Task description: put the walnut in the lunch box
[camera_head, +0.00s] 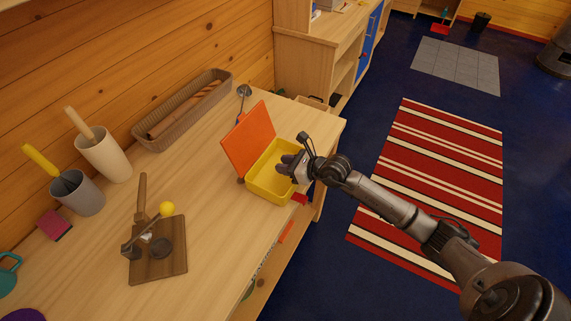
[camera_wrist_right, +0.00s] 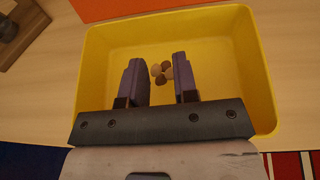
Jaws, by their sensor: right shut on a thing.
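The yellow lunch box (camera_head: 270,190) stands open on the table near its right edge, its orange lid (camera_head: 249,138) tilted up at the back left. My right gripper (camera_head: 286,166) is over the box, fingers pointing into it. In the right wrist view, the walnut (camera_wrist_right: 161,72), brown and lumpy, is between the fingertips of my right gripper (camera_wrist_right: 162,78), which is shut on it. The yellow walls (camera_wrist_right: 258,80) surround the fingers there. I cannot tell whether the walnut touches the box floor. The walnut is hidden in the head view. My left gripper is not in view.
A wicker basket (camera_head: 180,120) is behind. A grey cup (camera_head: 78,195) and a cream cup (camera_head: 104,155) stand at the left. The table between board and box is clear.

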